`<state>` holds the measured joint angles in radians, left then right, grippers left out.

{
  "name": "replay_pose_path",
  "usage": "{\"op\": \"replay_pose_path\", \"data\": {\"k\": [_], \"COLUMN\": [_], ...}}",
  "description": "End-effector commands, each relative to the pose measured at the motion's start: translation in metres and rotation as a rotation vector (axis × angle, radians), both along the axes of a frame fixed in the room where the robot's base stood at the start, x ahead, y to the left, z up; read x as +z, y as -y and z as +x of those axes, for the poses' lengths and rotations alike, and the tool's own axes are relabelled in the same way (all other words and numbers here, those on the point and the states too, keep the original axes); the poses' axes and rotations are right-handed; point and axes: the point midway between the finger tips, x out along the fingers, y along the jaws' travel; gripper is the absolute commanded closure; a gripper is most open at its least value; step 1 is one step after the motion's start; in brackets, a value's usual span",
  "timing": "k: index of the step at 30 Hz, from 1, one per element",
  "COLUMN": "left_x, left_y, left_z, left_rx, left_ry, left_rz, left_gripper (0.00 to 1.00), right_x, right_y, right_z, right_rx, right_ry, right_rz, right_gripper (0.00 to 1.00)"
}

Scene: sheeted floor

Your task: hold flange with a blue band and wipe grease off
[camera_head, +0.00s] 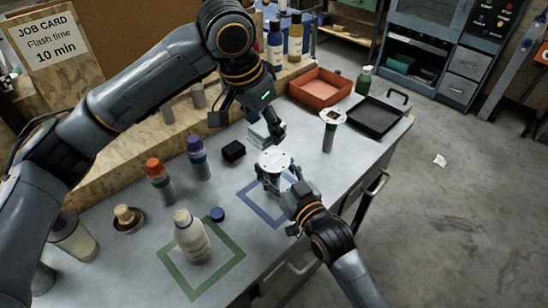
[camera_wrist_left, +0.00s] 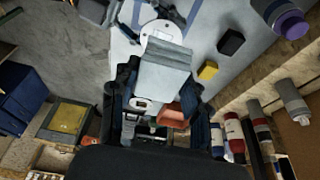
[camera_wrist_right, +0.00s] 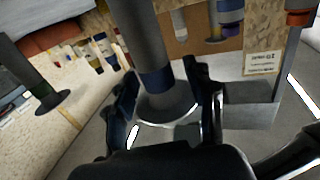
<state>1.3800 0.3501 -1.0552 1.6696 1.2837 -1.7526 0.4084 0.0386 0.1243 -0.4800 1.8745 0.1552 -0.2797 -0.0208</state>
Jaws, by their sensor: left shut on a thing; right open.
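The blue-banded flange (camera_head: 275,160) stands disc up by the blue outlined square. In the right wrist view its grey tube shows a blue band (camera_wrist_right: 155,80) close to the disc (camera_wrist_right: 165,108). My right gripper (camera_head: 284,190) is open, its fingers on either side of the tube; a gap seems to remain. My left gripper (camera_head: 266,122) is shut on a grey folded cloth (camera_wrist_left: 165,70), held just above and behind the flange. The cloth also shows in the head view (camera_head: 258,136). Grease cannot be made out on the disc. A second flange (camera_head: 331,118) stands farther right.
Orange-capped (camera_head: 158,178) and purple-capped (camera_head: 199,158) bottles and a black block (camera_head: 232,151) stand left. A red tray (camera_head: 320,88) and black tray (camera_head: 375,117) lie at the back right.

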Motion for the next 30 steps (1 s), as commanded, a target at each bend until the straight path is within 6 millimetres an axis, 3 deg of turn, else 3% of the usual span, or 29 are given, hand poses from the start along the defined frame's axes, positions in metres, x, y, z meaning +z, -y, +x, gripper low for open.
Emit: {"op": "replay_pose_path", "data": {"k": [5, 18, 24, 30], "left_x": [0.0, 0.0, 0.0, 0.0], "left_y": [0.0, 0.0, 0.0, 0.0], "left_z": [0.0, 0.0, 0.0, 0.0], "left_rx": [0.0, 0.0, 0.0, 0.0], "left_ry": [0.0, 0.0, 0.0, 0.0], "left_rz": [0.0, 0.0, 0.0, 0.0], "left_gripper": [0.83, 0.83, 0.83, 0.83], "right_x": [-0.001, -0.001, 0.0, 0.001], "right_y": [0.008, 0.051, 0.059, 0.06], "right_z": [-0.013, -0.088, -0.103, -0.104], "right_rx": [-0.001, 0.0, 0.0, 0.0], "right_ry": [-0.001, -0.002, 0.001, 0.003], "right_rz": [-0.001, -0.001, 0.0, 0.001], "right_gripper": [0.46, 0.46, 0.46, 0.46]}}
